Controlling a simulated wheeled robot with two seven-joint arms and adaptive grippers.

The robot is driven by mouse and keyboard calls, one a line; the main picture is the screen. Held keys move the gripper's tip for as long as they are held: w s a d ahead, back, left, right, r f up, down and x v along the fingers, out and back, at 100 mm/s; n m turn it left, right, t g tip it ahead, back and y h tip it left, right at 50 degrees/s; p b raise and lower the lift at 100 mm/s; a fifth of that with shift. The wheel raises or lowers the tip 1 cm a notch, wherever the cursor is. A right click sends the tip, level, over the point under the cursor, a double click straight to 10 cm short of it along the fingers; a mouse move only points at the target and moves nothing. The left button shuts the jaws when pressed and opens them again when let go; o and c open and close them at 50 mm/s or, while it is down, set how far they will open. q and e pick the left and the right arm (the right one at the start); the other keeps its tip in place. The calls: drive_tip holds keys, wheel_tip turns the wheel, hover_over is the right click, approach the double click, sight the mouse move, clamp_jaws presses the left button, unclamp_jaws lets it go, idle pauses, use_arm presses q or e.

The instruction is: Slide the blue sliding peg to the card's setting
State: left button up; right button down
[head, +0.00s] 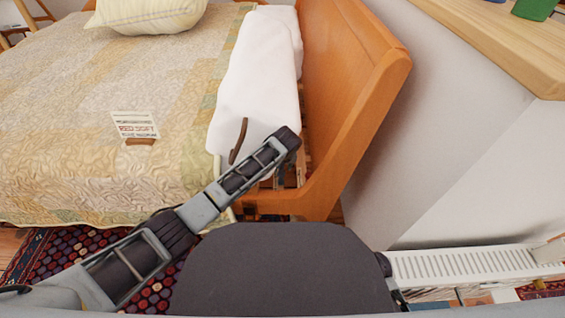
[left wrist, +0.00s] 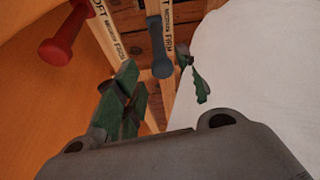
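The blue sliding peg (left wrist: 161,62) shows in the left wrist view, on a slat strip printed with words including FIRM. A red peg (left wrist: 57,48) sits on a similar strip to its left. My left gripper (left wrist: 157,72) is open, its green fingers apart on either side of the blue peg's near end in the picture; I cannot tell whether they touch it. In the head view my left arm reaches to the gap beside the headboard, and its fingertips are hidden. The card (head: 135,125) stands on the bed; a red line seems to read RED SOFT, the line below is too small to read surely. My right gripper is not in view.
The orange wooden bed board (head: 345,75) rises right of the gap. A folded white mattress (head: 255,85) with a brown strap (head: 238,141) bounds it on the left. A white radiator (head: 460,264) stands at the lower right.

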use_arm(q)
drive_tip(key=shift+v, duration=1.15)
